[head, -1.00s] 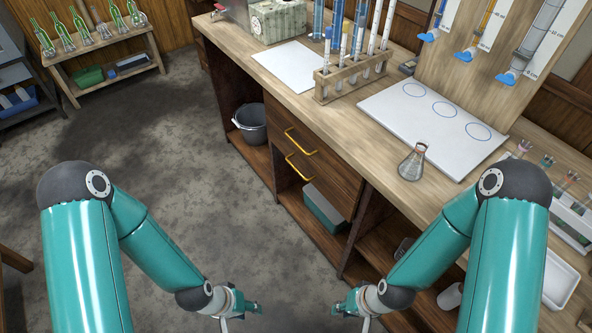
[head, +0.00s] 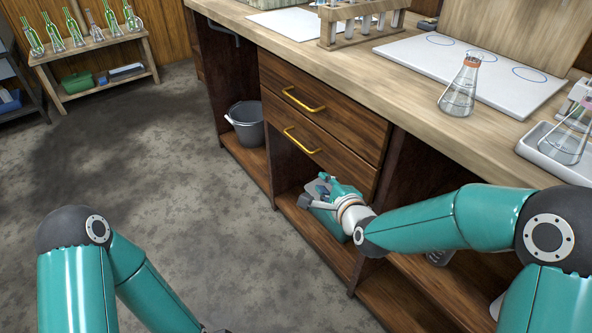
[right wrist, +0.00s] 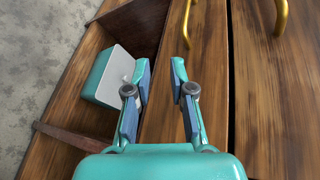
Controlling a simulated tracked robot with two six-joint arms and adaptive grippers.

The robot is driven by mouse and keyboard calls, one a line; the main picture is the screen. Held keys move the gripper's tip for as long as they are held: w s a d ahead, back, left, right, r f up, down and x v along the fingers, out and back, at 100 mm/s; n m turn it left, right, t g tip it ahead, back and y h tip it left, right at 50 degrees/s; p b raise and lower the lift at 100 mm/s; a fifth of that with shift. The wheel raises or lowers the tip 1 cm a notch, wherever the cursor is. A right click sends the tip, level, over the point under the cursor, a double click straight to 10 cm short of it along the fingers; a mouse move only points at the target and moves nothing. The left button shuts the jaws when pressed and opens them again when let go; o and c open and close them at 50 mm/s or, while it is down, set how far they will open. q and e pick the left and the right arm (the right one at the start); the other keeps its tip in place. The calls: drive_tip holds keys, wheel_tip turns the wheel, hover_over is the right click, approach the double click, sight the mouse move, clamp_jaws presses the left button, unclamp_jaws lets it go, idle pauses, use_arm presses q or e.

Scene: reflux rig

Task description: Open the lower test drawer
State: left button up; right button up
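The lower drawer (head: 335,158) is wooden, looks shut, and has a gold bar handle (head: 301,140). In the right wrist view this handle (right wrist: 188,22) lies beyond the fingertips, near the top edge. My right gripper (head: 322,186) is below and slightly right of the handle in the head view, in front of the open shelf space under the drawer. In the wrist view the right gripper (right wrist: 162,66) has its fingers apart with nothing between them, clear of the handle. My left arm shows at the lower left; its gripper is out of frame.
The upper drawer (head: 330,117) has a matching gold handle (head: 303,100) and looks shut. A teal box (right wrist: 104,82) stands in the shelf space, and a grey bucket (head: 246,124) stands left of the drawers. Flasks stand on the bench (head: 415,105) above. The floor in front is clear.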

sight(301, 147)
use_arm(q)
wheel_tip(301, 147, down, 6)
drive_tip(key=b, duration=0.3)
drive_tip(key=shift+r+b, duration=0.15)
drive_tip(key=shift+b, duration=0.25)
use_arm(e)
drive_tip(key=w+a, duration=0.2)
drive_tip(key=w, duration=0.3)
drive_tip(key=w+a+f+m+t, duration=0.1)
drive_tip(key=w+a, duration=0.1)
drive_tip(key=w, duration=0.4)
drive_tip(key=w+a+m, duration=0.1)
drive_tip(key=w+a, duration=0.1)
drive_tip(key=w, duration=0.4)
drive_tip(key=shift+w+f+y, duration=0.15)
drive_tip(key=shift+f+y, duration=0.05)
drive_tip(key=shift+y, duration=0.1)
drive_tip(key=shift+c, duration=0.4)
clamp_jaws()
